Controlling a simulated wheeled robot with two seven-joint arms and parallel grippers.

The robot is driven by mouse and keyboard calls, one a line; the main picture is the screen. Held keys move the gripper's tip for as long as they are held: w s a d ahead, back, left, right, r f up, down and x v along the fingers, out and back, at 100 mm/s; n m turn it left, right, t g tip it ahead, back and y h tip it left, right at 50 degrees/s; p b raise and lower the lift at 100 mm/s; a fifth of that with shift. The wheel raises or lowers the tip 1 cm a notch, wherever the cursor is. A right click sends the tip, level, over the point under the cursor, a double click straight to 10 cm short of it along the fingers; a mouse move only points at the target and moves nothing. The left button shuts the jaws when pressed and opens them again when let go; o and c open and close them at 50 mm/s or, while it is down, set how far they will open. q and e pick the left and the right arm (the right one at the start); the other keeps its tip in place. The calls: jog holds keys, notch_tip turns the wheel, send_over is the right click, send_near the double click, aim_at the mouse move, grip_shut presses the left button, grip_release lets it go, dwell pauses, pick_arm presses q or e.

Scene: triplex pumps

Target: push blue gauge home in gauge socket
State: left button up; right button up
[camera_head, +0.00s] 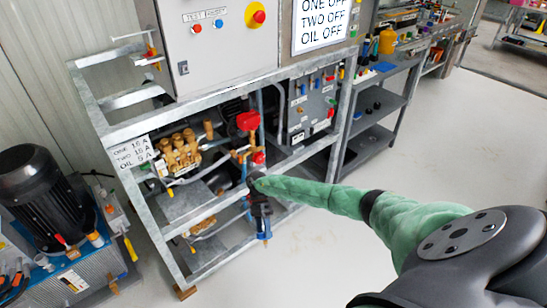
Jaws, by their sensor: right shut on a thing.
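My right arm, in a green sleeve, reaches in from the right to the front of the metal pump frame (223,203). My right gripper (261,212) is a small dark shape at the arm's far end, in front of the frame's middle opening. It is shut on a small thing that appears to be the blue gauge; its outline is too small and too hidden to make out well. The gauge socket cannot be told apart from the pipework around the gripper. I cannot tell how deep the gauge sits. My left gripper is not in view.
A red knob (247,121) on upright pipework stands just above the gripper. A brass pump head (180,152) is to its left. A grey control cabinet (220,45) is above. A black motor (45,195) stands at the left. The floor at the right is clear.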

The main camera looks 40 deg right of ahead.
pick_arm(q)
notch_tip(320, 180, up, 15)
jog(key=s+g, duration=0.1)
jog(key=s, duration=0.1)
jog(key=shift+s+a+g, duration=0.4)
pick_arm(e)
jog(key=w+d+r+m+t+h, duration=0.1)
jog(key=w+d+r+m+t, duration=0.7)
jog(key=m+t, duration=0.5)
jog(key=w+d+r+m+t+h, duration=0.2)
jog(key=w+d+r+m+t, duration=0.6)
jog(key=m+t, duration=0.5)
jog(key=shift+w+d+r+m+t, duration=0.45)
jog(key=shift+r+m, duration=0.7)
jog(key=shift+m, duration=0.85)
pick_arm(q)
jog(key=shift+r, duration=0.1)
pick_arm(e)
jog(key=shift+w, duration=0.1)
jog(key=shift+a, duration=0.1)
